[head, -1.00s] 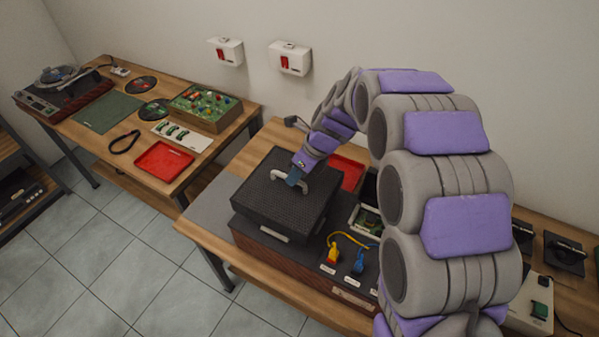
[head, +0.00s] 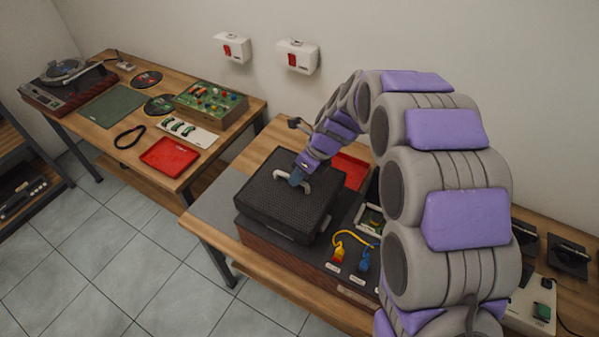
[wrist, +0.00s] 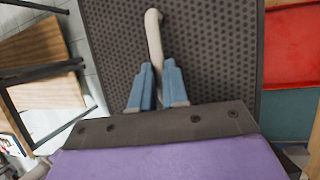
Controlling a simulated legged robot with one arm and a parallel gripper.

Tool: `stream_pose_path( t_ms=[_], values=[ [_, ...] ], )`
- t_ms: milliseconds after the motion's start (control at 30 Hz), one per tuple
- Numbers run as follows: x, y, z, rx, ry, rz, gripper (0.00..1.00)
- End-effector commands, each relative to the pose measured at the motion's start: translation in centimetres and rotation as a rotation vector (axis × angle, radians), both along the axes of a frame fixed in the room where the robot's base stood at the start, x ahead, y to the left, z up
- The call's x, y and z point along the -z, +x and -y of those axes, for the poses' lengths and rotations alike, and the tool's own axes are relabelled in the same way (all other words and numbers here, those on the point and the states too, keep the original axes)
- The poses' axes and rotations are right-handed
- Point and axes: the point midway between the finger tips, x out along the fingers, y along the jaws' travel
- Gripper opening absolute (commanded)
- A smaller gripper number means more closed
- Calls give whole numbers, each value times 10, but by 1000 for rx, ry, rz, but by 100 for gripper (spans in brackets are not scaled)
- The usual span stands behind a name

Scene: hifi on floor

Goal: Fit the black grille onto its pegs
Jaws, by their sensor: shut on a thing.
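The black grille (head: 270,205) is a dark perforated panel with a light handle (head: 281,184) on top. It sits on or just above the left part of a wood-sided unit (head: 272,247) on the near table; I cannot tell whether it is seated. My gripper (head: 299,178) is shut on the grille's handle. In the wrist view my blue fingers (wrist: 158,85) close around the handle (wrist: 154,40), with the perforated grille (wrist: 210,45) filling the middle behind them. The pegs are hidden.
A red tray (head: 350,170) lies behind the grille. Yellow and blue plugs (head: 339,254) stand on the unit's right part. Another table at left holds a turntable (head: 65,75), a green mat (head: 112,106) and a red tray (head: 170,155). Grey floor is open at lower left.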

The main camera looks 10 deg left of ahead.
Motion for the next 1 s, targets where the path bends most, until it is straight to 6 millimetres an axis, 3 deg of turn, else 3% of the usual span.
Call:
stream_pose_path(
  t_ms=[167,200,500,833,1000],
  values=[
    [5,0,3,2,4,1,0],
    [5,1,3,2,4,2,15],
    [6,1,0,1,1,1,44],
    [2,1,2,1,1,1,44],
    [-21,3,14,3,2,4,44]
  ],
)
